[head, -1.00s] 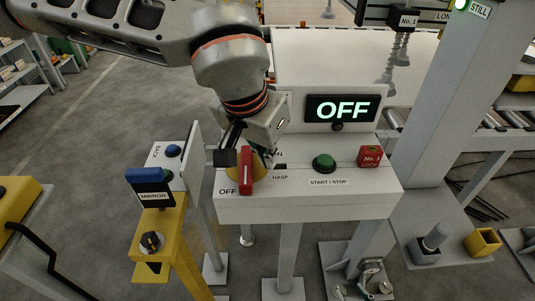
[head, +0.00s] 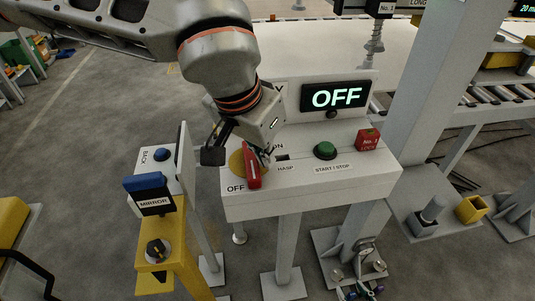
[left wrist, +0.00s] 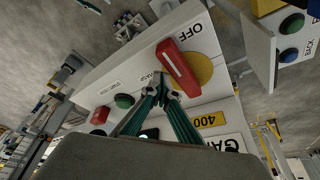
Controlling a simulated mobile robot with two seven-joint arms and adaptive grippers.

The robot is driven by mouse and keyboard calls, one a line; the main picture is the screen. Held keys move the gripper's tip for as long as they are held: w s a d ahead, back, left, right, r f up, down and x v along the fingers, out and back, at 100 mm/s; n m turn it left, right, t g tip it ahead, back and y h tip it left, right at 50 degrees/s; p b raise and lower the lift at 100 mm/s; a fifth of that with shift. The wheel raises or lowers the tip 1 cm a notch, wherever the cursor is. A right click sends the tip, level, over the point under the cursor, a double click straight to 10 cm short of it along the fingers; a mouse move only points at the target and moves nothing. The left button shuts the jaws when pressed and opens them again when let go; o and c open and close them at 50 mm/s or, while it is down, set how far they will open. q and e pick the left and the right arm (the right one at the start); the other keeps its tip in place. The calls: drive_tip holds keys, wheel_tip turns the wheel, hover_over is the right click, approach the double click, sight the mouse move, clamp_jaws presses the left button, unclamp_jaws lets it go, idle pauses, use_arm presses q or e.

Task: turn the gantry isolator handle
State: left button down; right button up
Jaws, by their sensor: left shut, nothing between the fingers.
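The red isolator handle (head: 253,170) sits on a yellow disc (head: 236,163) at the left end of the grey console. Its near end is beside the OFF label. It also shows in the left wrist view (left wrist: 177,67), across its yellow disc (left wrist: 200,68). My left gripper (head: 266,152) is shut and empty, its fingertips down at the handle's far end. In the left wrist view the closed fingertips (left wrist: 164,94) are right beside the handle; I cannot tell whether they touch it. The gripper partly hides the ON label.
The display (head: 336,96) reads OFF. A yellow post with a mirror switch (head: 155,250) stands front left. A grey column rises at the right.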

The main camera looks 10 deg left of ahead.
use_arm(q)
drive_tip(key=shift+s+a+f, duration=0.25)
drive_tip(key=shift+s+a, duration=0.05)
drive_tip(key=shift+s, duration=0.05)
use_arm(e)
drive_tip(key=shift+d+f, duration=0.1)
idle(0.4)
